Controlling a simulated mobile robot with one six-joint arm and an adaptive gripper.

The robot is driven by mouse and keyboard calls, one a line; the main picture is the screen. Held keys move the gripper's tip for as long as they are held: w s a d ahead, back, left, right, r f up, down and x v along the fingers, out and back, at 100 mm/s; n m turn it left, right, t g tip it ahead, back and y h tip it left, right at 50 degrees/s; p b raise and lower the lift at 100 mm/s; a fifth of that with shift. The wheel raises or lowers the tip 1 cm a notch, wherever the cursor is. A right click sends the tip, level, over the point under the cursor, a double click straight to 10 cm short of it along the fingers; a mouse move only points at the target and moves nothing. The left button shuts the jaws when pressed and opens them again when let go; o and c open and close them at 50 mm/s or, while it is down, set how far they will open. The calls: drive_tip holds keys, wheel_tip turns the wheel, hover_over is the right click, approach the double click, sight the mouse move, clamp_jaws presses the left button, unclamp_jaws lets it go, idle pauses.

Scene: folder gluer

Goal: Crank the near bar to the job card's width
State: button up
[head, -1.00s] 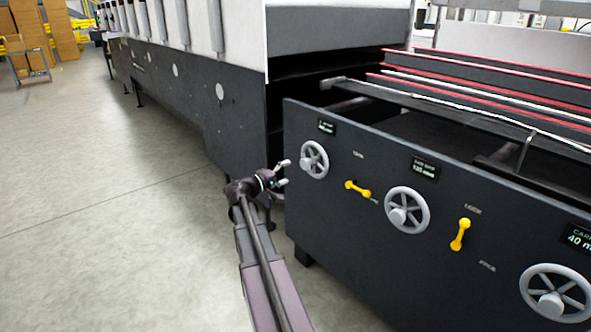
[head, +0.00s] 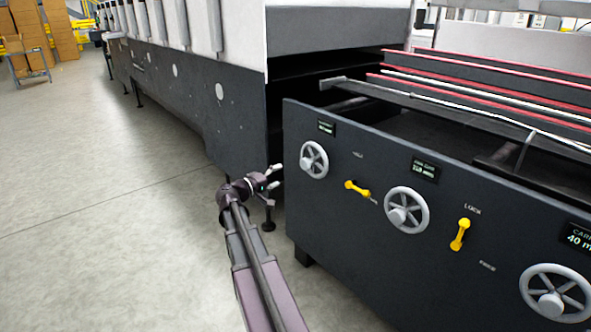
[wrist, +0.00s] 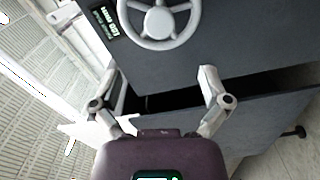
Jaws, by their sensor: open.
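My gripper (head: 276,177) is open and empty, just left of the dark panel's left end. The left grey handwheel (head: 314,159) is to its right, apart from it; in the wrist view the fingers (wrist: 160,76) are spread below a handwheel (wrist: 158,20). A middle handwheel (head: 407,210) and a right handwheel (head: 556,293) have round knobs. Small displays sit above the wheels; the middle display (head: 425,170) is too small to read surely. The left yellow lever (head: 357,188) lies nearly flat; the right one (head: 461,234) stands near upright. A dark bar (head: 440,104) runs behind the panel. I cannot identify a job card.
The dark panel (head: 390,255) fills the right. The long machine body (head: 175,100) runs back to the left. Red-edged rails (head: 470,70) lie beyond the panel. Open concrete floor (head: 100,220) is at left, with stacked boxes (head: 62,35) far back.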

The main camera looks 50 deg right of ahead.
sight(303, 166)
drive_tip(key=m, duration=0.5)
drive_tip(key=a+m, duration=0.1)
drive_tip(key=m, duration=0.9)
drive_tip(key=shift+w+a, duration=0.15)
drive_tip(key=shift+a, duration=0.15)
drive_tip(key=shift+d, duration=0.2)
drive_tip(key=d, duration=0.4)
drive_tip(key=s+d, duration=0.1)
drive_tip(key=d, duration=0.4)
drive_tip(key=s+d, duration=0.1)
drive_tip(key=d, duration=0.3)
drive_tip(key=shift+s+d, duration=0.15)
drive_tip(key=c, duration=1.3)
drive_tip(key=shift+m, duration=0.3)
